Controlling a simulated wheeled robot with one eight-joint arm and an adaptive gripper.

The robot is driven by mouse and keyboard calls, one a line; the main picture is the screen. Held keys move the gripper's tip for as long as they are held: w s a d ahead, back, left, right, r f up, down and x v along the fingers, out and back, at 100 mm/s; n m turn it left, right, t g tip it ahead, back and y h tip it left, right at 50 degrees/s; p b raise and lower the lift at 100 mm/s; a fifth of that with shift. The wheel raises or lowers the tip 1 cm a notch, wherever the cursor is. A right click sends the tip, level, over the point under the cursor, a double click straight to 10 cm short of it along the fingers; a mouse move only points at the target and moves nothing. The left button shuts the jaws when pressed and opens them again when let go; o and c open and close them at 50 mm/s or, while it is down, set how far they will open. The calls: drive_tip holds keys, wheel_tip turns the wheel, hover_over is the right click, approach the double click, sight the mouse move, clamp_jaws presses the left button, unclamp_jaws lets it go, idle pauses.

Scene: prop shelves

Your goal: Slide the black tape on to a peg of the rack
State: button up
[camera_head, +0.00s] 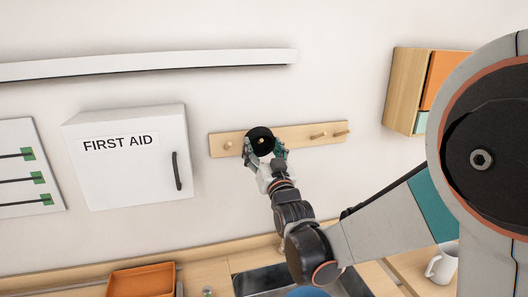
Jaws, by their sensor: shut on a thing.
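The wooden rack (297,135) is a pale board on the wall with short pegs sticking out. The black tape (259,132) is a dark ring in front of the left half of the board. A pale peg tip shows in the tape's hole, so the ring lines up with that peg; I cannot tell how far along the peg it sits. My gripper (266,153) is shut on the tape from below, with fingers at its lower edge. One bare peg (228,145) is to the left; two more (318,135) are to the right.
A white first aid cabinet (133,175) hangs to the left of the rack. A wooden wall cabinet (402,92) hangs to the right. Below are a counter with an orange tray (142,281) and a white mug (441,266).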

sight(260, 155)
drive_tip(key=shift+w+a+f+b, duration=0.2)
drive_tip(key=shift+w+f+b, duration=0.65)
drive_tip(key=shift+w+f, duration=0.15)
drive_tip(key=shift+f+b, duration=0.4)
drive_tip(key=shift+f, duration=0.05)
drive_tip(key=shift+c, duration=0.8)
drive_tip(key=shift+f, duration=0.25)
drive_tip(key=c, duration=0.4)
drive_tip(key=o, duration=1.7)
drive_tip(key=shift+w+d+f, duration=0.1)
drive_tip(key=shift+w+d, duration=0.05)
drive_tip(key=shift+w, duration=0.1)
drive_tip(key=shift+s, duration=0.1)
